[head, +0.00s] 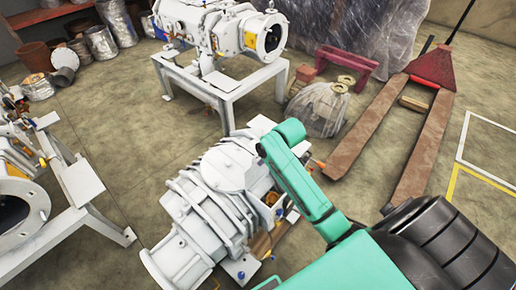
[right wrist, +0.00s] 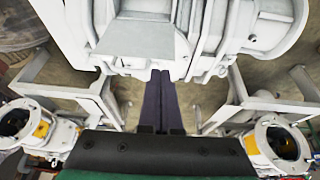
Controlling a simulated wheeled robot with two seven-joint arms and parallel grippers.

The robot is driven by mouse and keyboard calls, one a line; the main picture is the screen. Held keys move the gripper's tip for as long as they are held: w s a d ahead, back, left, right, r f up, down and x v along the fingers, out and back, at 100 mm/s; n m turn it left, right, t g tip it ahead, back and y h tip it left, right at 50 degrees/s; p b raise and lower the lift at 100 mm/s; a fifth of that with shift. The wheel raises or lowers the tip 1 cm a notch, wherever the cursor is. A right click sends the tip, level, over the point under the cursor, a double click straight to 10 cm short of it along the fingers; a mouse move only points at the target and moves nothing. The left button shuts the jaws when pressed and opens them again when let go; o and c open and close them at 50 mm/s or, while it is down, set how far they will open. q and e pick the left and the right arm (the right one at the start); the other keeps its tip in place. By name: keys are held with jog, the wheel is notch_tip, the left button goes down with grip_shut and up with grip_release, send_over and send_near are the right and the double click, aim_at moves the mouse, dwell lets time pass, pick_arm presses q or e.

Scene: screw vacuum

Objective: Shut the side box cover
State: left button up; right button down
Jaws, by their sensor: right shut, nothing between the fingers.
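In the right wrist view the pump's white body fills the top, with a flat pale panel (right wrist: 137,42) left of centre. My right gripper (right wrist: 161,73) is shut and empty, its dark fingers together and pointing at the pump's lower edge; contact cannot be told. My left gripper is out of view.
Another white pump (head: 220,28) stands on a white frame (head: 235,88) behind. A further one (head: 22,205) is at the left edge. A rusty red pallet jack (head: 375,120) stands at the right. Bare floor (head: 120,125) lies left of the middle pump.

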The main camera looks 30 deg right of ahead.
jog(key=w+d+r+t, duration=0.1)
jog(key=w+d+r, duration=0.25)
jog(key=w, duration=0.45)
jog(key=a+b+x, duration=0.1)
jog(key=x, duration=0.9)
pick_arm(q)
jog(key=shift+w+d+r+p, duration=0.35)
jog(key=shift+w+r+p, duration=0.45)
jog(key=shift+p, duration=0.35)
pick_arm(e)
jog(key=s, duration=0.1)
jog(key=s+d, duration=0.1)
jog(key=s, duration=0.1)
jog(key=shift+s+d+y, duration=0.2)
jog(key=shift+d+y, duration=0.05)
jog(key=shift+y, duration=0.05)
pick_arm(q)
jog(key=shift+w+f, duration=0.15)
pick_arm(e)
jog(key=shift+f, duration=0.1)
